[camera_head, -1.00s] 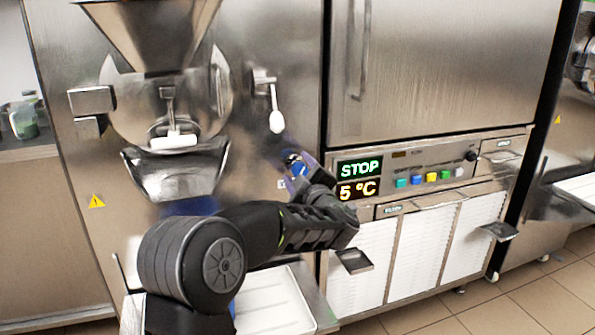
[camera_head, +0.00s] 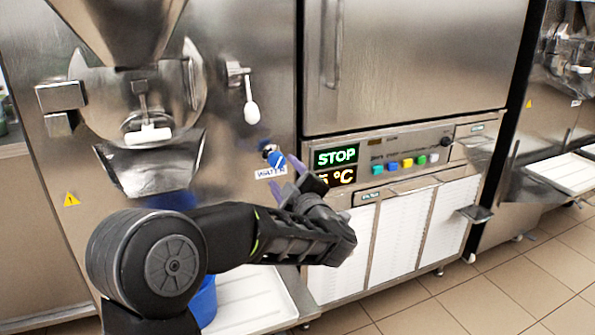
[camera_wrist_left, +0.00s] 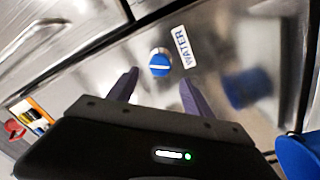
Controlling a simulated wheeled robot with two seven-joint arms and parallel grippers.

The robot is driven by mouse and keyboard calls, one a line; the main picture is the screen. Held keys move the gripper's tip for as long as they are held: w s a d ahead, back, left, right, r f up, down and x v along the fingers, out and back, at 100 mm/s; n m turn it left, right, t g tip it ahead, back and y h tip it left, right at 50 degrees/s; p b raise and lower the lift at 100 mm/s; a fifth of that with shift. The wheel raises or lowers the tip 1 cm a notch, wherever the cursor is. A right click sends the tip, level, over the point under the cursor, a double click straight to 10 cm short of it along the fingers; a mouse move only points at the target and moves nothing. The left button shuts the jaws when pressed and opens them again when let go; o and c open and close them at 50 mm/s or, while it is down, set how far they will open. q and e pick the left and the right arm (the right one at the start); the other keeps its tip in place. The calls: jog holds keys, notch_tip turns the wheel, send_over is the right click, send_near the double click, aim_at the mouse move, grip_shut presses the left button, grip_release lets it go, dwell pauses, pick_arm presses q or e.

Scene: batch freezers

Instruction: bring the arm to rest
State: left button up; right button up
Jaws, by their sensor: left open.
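My left arm comes in from the lower left of the head view. Its gripper (camera_head: 284,176) is near the front of the batch freezer (camera_head: 225,130), just below and right of a blue water knob (camera_head: 275,160). In the left wrist view the two purple fingers (camera_wrist_left: 157,90) are spread apart with nothing between them. The blue knob (camera_wrist_left: 160,63) shows beyond the fingertips, beside a "WATER" label (camera_wrist_left: 184,46). The fingers look clear of the knob. My right gripper is in neither view.
A panel (camera_head: 400,165) with a "STOP" display and coloured buttons is right of the gripper. A white-handled lever (camera_head: 250,105) hangs above. A blue bucket (camera_head: 203,300) and a white tray (camera_head: 250,300) are below, partly behind my arm. Open tiled floor lies at lower right.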

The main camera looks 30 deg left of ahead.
pick_arm(q)
jog(key=shift+w, duration=0.1)
jog(key=w+d+f+m+t+h, duration=0.25)
jog(key=d+f+m+h, duration=0.25)
jog(key=d+f, duration=0.35)
jog(key=w+d+f+m+t+h, duration=0.1)
jog(key=w+d+f+m+h, duration=0.2)
jog(key=d+f+m+h, duration=0.5)
jog(key=s+d+f+m+g+h, duration=0.15)
jog(key=s+d+f, duration=0.3)
jog(key=f, duration=0.45)
jog(key=s+d+f+m+g+h, duration=0.1)
jog(key=s+d+f+g, duration=0.3)
jog(key=f, duration=0.5)
jog(key=s+d+f+m+g+h, duration=0.1)
jog(key=s+d+f+g, duration=0.25)
jog(key=s+f, duration=0.4)
jog(key=s+d+f+m+g+h, duration=0.15)
jog(key=s+d+f, duration=0.3)
jog(key=s, duration=0.65)
jog(key=s+d+f+m+g+h, duration=0.1)
jog(key=s+d+f+m+g, duration=0.15)
jog(key=s+f, duration=0.55)
notch_tip(320, 180, up, 24)
jog(key=s+p, duration=0.2)
jog(key=p, duration=2.1)
jog(key=shift+s+r+n, duration=0.2)
jog(key=shift+r+n, duration=0.05)
jog(key=shift+n, duration=0.2)
